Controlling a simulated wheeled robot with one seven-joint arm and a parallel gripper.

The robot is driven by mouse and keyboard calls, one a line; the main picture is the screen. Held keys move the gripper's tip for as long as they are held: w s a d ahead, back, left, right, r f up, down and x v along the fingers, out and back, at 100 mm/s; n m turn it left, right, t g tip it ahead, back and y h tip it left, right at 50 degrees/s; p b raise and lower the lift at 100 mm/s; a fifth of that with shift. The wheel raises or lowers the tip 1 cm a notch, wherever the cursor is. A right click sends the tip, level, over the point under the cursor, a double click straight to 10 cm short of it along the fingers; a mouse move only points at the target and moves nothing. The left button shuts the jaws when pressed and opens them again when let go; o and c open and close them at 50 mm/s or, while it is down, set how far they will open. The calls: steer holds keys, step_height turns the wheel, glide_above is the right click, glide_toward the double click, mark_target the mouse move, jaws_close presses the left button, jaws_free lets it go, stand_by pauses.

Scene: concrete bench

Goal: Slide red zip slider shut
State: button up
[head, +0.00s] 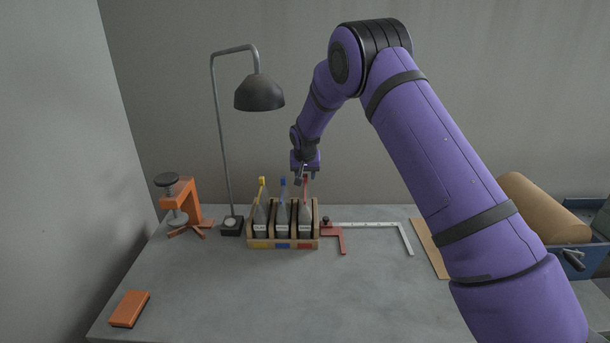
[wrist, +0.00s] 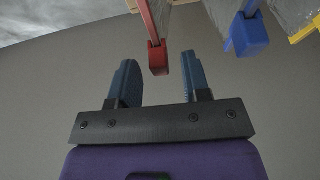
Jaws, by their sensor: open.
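Three grey bags with coloured tops stand in a wooden rack (head: 262,244) on the bench. The red zip slider (head: 305,183) tops the right bag; the blue one (head: 283,182) is in the middle and the yellow one (head: 262,182) on the left. My gripper (head: 304,178) is open just above the red one, partly covering it. In the wrist view, the red slider (wrist: 159,58) hangs between the two open blue fingers (wrist: 162,72) without visible contact; its depth relative to them is unclear. The blue slider (wrist: 249,38) is right of the fingers.
A desk lamp (head: 259,94) and an orange clamp (head: 182,205) stand left of the rack. A red-and-white caliper-like tool (head: 370,226) lies to its right. An orange block (head: 130,309) lies front left. The front middle of the bench (head: 270,300) is clear.

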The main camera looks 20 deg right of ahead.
mark_target(305, 197)
steer(key=shift+f, duration=0.2)
jaws_close()
steer(key=s+a, duration=0.1)
steer(key=s, duration=0.2)
steer(key=s+a, duration=0.1)
steer(key=s, duration=0.6)
steer(key=shift+s+a, duration=0.4)
jaws_free()
